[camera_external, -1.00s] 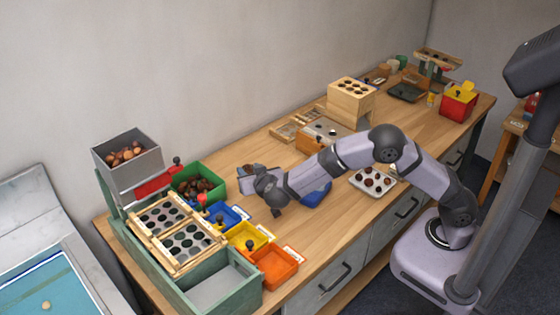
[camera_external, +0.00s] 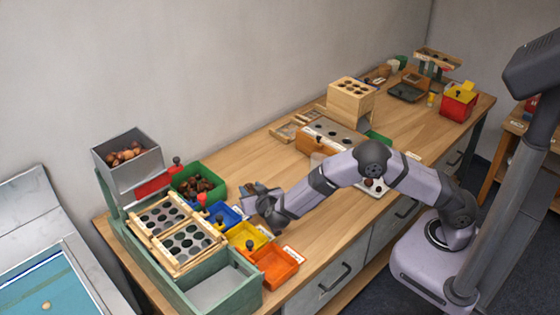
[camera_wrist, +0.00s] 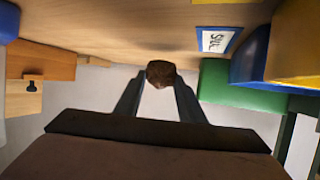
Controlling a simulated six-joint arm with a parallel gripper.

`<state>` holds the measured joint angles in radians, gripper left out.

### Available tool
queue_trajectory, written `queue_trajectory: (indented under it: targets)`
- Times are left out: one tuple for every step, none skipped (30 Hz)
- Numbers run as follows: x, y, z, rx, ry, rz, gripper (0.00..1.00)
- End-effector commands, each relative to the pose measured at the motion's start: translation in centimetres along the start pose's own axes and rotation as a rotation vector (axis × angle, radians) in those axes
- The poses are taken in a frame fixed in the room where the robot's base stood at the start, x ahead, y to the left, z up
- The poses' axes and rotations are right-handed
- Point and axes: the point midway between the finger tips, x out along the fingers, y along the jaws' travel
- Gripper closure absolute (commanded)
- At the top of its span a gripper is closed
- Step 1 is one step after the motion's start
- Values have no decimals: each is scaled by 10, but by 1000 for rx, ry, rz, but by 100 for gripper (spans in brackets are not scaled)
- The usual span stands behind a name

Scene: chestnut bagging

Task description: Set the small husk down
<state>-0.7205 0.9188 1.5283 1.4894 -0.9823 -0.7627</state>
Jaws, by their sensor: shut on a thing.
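The small husk is a dark brown, rough lump (camera_wrist: 161,73) between my fingertips in the wrist view. My gripper (camera_wrist: 160,82) is shut on it, with a finger on either side. In the external view my gripper (camera_external: 249,192) is above the table, just right of the coloured bins; the husk cannot be made out there. The gap between husk and tabletop cannot be judged.
A green bin of chestnuts (camera_external: 181,183), a blue bin (camera_external: 232,211), a yellow bin (camera_external: 262,236) and an orange bin (camera_external: 288,272) stand beside the sorting stand. A wooden block with holes (camera_external: 342,108) stands farther back. Bare tabletop (camera_external: 240,158) lies behind my gripper.

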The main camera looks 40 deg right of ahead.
Motion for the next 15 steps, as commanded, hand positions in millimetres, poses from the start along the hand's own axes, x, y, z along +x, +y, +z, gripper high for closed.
queue_trajectory:
  targets:
    - [3,0,7,-2,0,0,86]
    - [4,0,10,-2,0,0,86]
    - [6,0,14,-2,0,0,86]
    - [7,0,16,-1,1,0,86]
    - [7,0,17,0,1,-1,86]
    - [8,0,18,1,1,-1,86]
    - [8,0,18,1,1,-1,86]
    - [8,0,18,2,1,-1,86]
    - [8,0,18,2,1,-1,86]
    - [8,0,18,2,1,-1,86]
    - [8,0,18,1,1,-1,86]
    - [8,0,18,1,1,-1,86]
    - [8,0,18,1,1,-1,86]
    - [8,0,18,1,1,-1,86]
    - [8,0,19,1,1,0,86]
